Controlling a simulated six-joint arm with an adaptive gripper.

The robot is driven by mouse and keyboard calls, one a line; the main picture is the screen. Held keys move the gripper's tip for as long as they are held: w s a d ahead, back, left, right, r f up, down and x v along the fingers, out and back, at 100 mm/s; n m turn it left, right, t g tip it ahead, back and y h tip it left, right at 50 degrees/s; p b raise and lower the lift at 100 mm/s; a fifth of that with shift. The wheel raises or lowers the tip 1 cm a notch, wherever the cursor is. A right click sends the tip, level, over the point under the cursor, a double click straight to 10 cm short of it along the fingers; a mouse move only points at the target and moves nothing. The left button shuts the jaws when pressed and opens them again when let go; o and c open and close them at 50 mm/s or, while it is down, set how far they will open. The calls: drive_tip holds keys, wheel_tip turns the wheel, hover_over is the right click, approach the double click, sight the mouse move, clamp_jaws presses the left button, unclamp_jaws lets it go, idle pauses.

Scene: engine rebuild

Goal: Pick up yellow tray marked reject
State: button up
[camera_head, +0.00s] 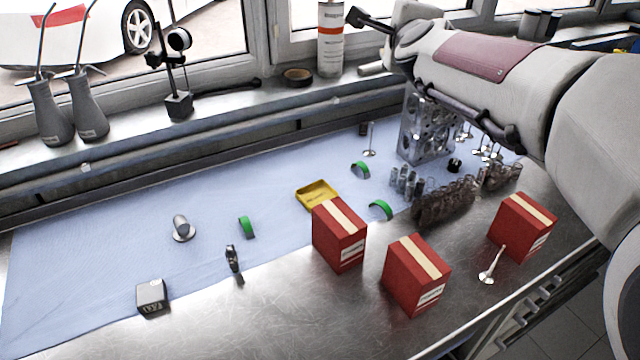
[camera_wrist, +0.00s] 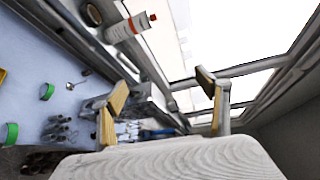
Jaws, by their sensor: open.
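The yellow tray (camera_head: 303,203) lies on the blue cloth near the middle of the bench in the head view. A red box stands just in front of it and hides part of its near right side. Any marking on it is too small to read. A sliver of yellow, likely the same tray, shows at the left edge of the wrist view (camera_wrist: 2,76). My gripper (camera_wrist: 162,96) is open in the wrist view, with nothing between its yellow-padded fingers. It is raised near the window, well away from the tray.
Red boxes (camera_head: 338,238) (camera_head: 416,275) (camera_head: 522,228) stand along the front. Green curved parts (camera_head: 380,209) (camera_head: 361,170) (camera_head: 246,227) lie around the tray. An engine block (camera_head: 428,130) and spring-like parts (camera_head: 445,203) stand to the right. The cloth left of the tray is mostly clear.

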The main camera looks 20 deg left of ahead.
drive_tip(key=w+a+f+m+t+h, duration=0.2)
drive_tip(key=w+a+f+m+h, duration=0.1)
drive_tip(key=w+a+m, duration=0.4)
drive_tip(key=m+g+h, duration=0.4)
drive_tip(key=m+h, duration=0.4)
drive_tip(key=m, duration=0.7)
hover_over(305, 193)
drive_tip(key=w+d, duration=0.3)
drive_tip(key=w, duration=0.1)
wheel_tip(305, 193, down, 23)
drive_tip(key=s+a+f+m+g, duration=0.1)
drive_tip(key=s+f, duration=0.2)
drive_tip(key=f, duration=0.1)
drive_tip(key=s+a+f+m+g+h, duration=0.1)
drive_tip(key=s+f+m, duration=0.1)
drive_tip(key=f, duration=0.3)
drive_tip(key=s+a+f+m+g+h, duration=0.1)
drive_tip(key=s+f+m, duration=0.1)
drive_tip(key=s+f, duration=0.2)
drive_tip(key=shift+s+f, duration=0.1)
drive_tip(key=shift+f, duration=0.5)
drive_tip(key=shift+s+a+f, duration=0.1)
drive_tip(key=shift+s+f, duration=0.25)
drive_tip(key=shift+w, duration=0.1)
drive_tip(key=shift+x, duration=1.25)
drive_tip(key=shift+f, duration=0.1)
